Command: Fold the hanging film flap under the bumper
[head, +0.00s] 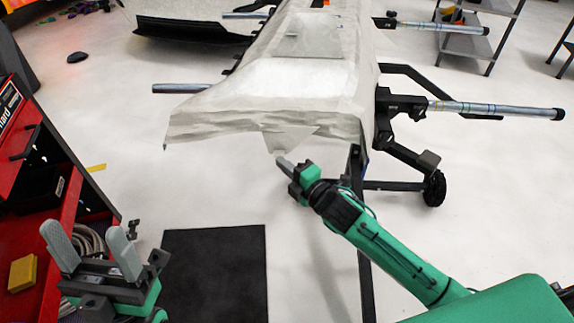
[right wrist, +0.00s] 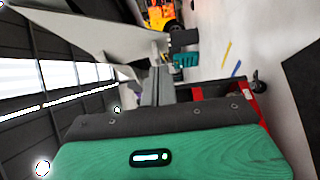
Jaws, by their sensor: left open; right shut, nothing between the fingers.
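The bumper (head: 295,80), covered in pale film, rests on a black stand. A pointed film flap (head: 288,138) hangs from its near edge. My right gripper (head: 282,160) is shut and empty just below the flap's lower tip; I cannot tell whether they touch. In the right wrist view, the shut fingers (right wrist: 158,85) point toward the scene, with a large pale film surface (right wrist: 105,35) above and left of them. The bumper's underside is hidden in the head view. My left gripper (head: 86,240) is open and empty at the lower left, away from the bumper.
A red tool cabinet (head: 45,165) with an open drawer and a yellow block (head: 22,273) stands at the left. A black mat (head: 215,275) lies on the floor. The stand's metal bars (head: 500,109) stick out to the right. Pale floor is clear between bumper and mat.

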